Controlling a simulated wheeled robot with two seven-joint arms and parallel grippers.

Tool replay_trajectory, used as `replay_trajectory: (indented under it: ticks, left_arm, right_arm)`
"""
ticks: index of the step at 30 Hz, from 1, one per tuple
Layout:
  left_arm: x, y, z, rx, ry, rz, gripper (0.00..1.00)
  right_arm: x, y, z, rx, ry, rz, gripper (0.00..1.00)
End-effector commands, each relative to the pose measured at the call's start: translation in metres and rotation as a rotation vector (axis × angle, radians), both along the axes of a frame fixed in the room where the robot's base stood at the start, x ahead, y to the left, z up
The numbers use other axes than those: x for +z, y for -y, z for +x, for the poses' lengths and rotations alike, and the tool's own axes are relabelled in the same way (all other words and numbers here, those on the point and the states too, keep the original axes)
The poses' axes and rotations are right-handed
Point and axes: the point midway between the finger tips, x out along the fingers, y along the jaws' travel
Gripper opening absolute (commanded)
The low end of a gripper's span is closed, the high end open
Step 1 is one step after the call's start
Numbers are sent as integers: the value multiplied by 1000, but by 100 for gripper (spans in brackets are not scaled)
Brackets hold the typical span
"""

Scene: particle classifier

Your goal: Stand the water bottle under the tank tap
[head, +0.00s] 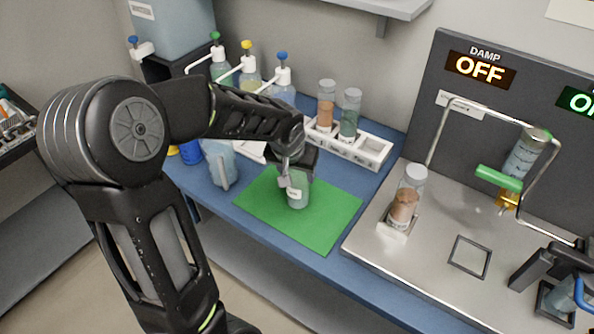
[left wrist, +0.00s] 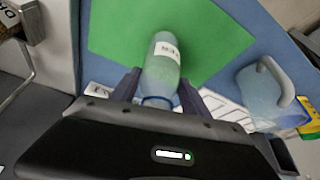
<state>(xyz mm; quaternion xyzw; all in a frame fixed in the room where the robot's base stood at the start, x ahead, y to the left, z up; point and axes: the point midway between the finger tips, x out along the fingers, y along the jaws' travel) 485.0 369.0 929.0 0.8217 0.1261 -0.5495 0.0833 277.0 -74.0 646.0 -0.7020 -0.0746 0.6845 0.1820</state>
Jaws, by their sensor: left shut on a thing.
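My left gripper (head: 294,168) is shut on the water bottle (head: 298,194), a small translucent pale green bottle with a white label. The bottle is over the green mat; I cannot tell whether its base touches it. The left wrist view shows the bottle (left wrist: 162,68) between the two fingers of the gripper (left wrist: 160,92). The blue-grey tank (head: 172,25) stands at the back left, with its blue-topped white tap (head: 137,45) at its lower left. The bottle is well apart from the tap.
The green mat (head: 335,222) lies on the blue bench. A pale blue jug (head: 219,163) stands left of the mat. Wash bottles with green, yellow and blue tops stand behind my forearm. A white rack (head: 370,152) holds two jars. A steel machine deck (head: 430,285) is at right.

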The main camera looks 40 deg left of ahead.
Motion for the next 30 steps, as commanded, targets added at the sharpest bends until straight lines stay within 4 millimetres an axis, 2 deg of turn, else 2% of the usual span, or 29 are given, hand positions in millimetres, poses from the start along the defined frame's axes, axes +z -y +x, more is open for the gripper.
replay_trajectory:
  ticks: [9, 10, 15, 18, 25, 30]
  left_arm:
    - [-5, 0, 0, 0, 1, 0, 0]
    - [-3, 0, 0, 0, 0, 0, 56]
    - [-2, 0, 0, 0, 0, 0, 70]
    - [-2, 0, 0, -1, 0, 0, 75]
    - [-2, 0, 0, -1, 0, 0, 75]
    - [6, 0, -2, 0, 2, 1, 75]
  right_arm:
    - [-6, 0, 0, 1, 1, 1, 76]
    - [-4, 0, 0, 1, 1, 1, 76]
    - [-3, 0, 0, 1, 1, 1, 76]
    - [-3, 0, 0, 1, 1, 1, 76]
    - [-2, 0, 0, 1, 1, 1, 76]
    - [0, 0, 0, 0, 0, 0, 76]
